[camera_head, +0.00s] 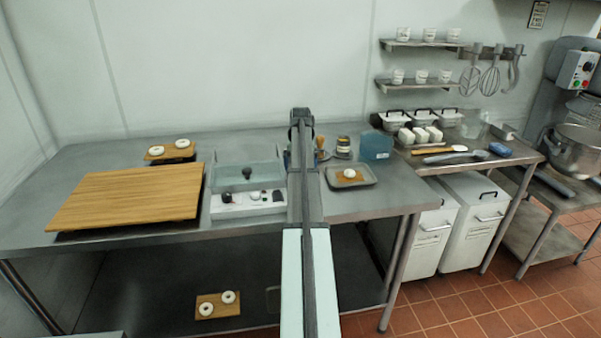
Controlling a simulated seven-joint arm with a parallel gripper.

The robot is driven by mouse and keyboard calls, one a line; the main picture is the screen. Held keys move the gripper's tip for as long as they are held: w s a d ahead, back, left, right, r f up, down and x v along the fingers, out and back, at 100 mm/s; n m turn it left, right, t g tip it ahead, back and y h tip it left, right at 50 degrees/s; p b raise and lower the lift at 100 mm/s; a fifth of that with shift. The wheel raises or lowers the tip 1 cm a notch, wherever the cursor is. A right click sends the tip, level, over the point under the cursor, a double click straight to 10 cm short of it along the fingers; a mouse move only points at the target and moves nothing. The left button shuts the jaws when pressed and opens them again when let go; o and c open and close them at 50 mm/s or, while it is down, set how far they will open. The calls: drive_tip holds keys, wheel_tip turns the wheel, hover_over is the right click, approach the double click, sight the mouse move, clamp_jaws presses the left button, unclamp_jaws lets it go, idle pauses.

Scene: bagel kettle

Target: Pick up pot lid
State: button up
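A pale grey-green rectangular lid with a black knob (247,173) lies on the counter kettle, left of my arm. The kettle's white front panel (230,208) with dark knobs shows below the lid. My arm rises from the bottom centre of the picture and ends in a dark joint behind the kettle's right edge. It covers the right edge of the kettle area. My gripper cannot be made out; it seems hidden behind my own arm.
A large wooden board (130,197) is on the steel table (240,136) to the left. Bagels on a small board (172,150) sit behind it. A tray (362,184) with a bagel and a blue-green container (376,145) stand right of my arm.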

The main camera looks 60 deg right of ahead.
drive_tip(key=shift+c, duration=0.2)
drive_tip(key=c, duration=0.8)
